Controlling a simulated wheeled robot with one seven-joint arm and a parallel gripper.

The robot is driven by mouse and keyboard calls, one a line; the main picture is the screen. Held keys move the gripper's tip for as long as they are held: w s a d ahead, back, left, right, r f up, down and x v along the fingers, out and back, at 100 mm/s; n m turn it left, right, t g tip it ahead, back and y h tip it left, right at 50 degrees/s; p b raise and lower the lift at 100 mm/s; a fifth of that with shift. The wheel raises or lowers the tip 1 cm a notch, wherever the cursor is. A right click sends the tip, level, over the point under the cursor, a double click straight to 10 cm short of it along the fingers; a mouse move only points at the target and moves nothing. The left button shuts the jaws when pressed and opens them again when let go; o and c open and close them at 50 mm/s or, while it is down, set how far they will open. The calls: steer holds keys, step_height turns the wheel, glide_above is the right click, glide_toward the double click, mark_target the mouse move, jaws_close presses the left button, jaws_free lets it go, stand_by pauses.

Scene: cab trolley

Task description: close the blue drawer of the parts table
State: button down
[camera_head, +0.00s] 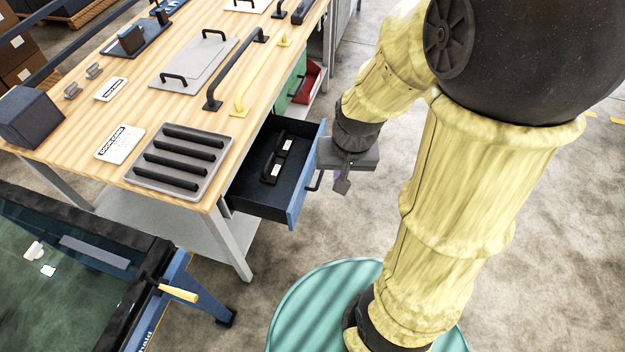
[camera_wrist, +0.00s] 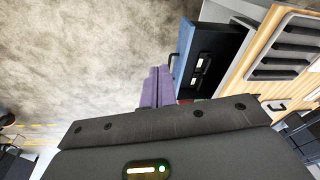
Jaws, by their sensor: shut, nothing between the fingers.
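The blue drawer (camera_head: 302,180) of the parts table (camera_head: 206,205) is pulled out, with its dark inside showing and black handles lying in it. It has a dark bar handle (camera_head: 318,181) on its blue front. The drawer also shows in the wrist view (camera_wrist: 184,68), to the right of the fingers. My gripper (camera_head: 342,187) is just right of the drawer front in the head view, near its handle. In the wrist view its purple fingers (camera_wrist: 158,87) are together with nothing between them, close beside the drawer front. I cannot tell whether they touch it.
A green drawer front (camera_head: 297,80) and a red bin (camera_head: 312,82) are farther along the table side. A dark-framed glass panel (camera_head: 80,262) on a blue stand is at lower left.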

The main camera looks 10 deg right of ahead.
steer(key=w+d+f+m+t+y+b, duration=0.1)
steer(key=w+d+f+m+y+b, duration=0.2)
steer(key=w+d+f+m+b, duration=0.2)
steer(key=w+d+f+m+t+y+b, duration=0.1)
steer(key=w+d+f+m+y+b, duration=0.3)
steer(key=w+f+m+b, duration=0.6)
step_height(320, 180, down, 9)
steer(key=m+b, duration=0.2)
steer(key=m, duration=0.4)
steer(key=shift+w+d+f+t, duration=0.15)
steer(key=shift+w+d+t, duration=0.15)
steer(key=shift+w+d, duration=0.05)
steer(key=b, duration=0.2)
glide_toward(306, 180)
steer(key=x, duration=0.3)
steer(key=d+f+x, duration=0.1)
steer(key=x, duration=0.1)
steer(key=shift+a+f, duration=0.15)
steer(key=shift+a, duration=0.1)
steer(key=shift+w+a, duration=0.2)
steer(key=shift+a, duration=0.2)
